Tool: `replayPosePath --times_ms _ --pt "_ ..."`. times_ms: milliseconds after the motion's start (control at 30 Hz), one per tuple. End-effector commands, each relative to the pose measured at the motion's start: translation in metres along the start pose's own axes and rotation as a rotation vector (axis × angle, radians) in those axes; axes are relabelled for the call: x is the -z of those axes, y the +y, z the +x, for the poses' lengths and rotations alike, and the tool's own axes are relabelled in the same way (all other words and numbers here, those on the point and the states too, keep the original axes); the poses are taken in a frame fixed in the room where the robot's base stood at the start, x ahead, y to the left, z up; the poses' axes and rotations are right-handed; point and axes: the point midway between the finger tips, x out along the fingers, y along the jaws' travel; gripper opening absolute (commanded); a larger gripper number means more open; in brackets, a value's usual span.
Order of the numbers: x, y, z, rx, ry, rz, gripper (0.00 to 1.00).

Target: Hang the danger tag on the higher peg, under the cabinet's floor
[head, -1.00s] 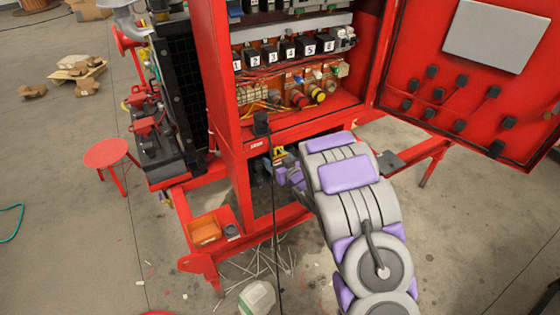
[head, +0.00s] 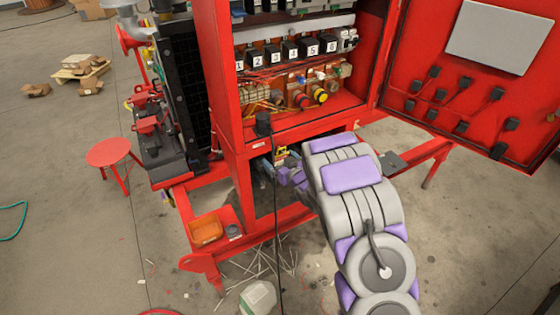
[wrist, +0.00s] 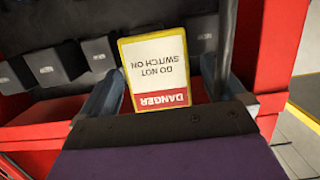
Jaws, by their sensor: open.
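The danger tag (wrist: 156,75) is a white card with a yellow border and a red DANGER band. It reads upside down in the wrist view, between the two blue-grey fingers of my gripper (wrist: 160,85). The fingers are open, with gaps on both sides of the tag. In the head view the tag is a small yellow patch (head: 281,153) just beyond my gripper (head: 272,166), in the opening under the red cabinet's floor (head: 300,134). I cannot make out either peg, or what bears the tag.
The cabinet's open door (head: 470,70) stands at the right. A black cable (head: 275,215) hangs down in front of the opening from a dark plug (head: 263,124). Red frame rails surround the opening. An orange bin (head: 206,229) sits at the lower left.

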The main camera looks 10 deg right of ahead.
Motion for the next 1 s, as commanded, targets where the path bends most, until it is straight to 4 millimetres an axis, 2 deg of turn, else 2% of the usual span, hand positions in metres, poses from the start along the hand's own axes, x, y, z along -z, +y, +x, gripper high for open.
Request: replayPosePath --times_ms 267,433,1000 --pt "0.0 0.0 -0.001 0.0 0.0 0.0 1.0" --pt "0.001 0.0 -0.012 0.0 0.001 0.0 1.0" --pt "-0.001 0.001 -0.108 -0.002 -0.004 0.001 1.0"
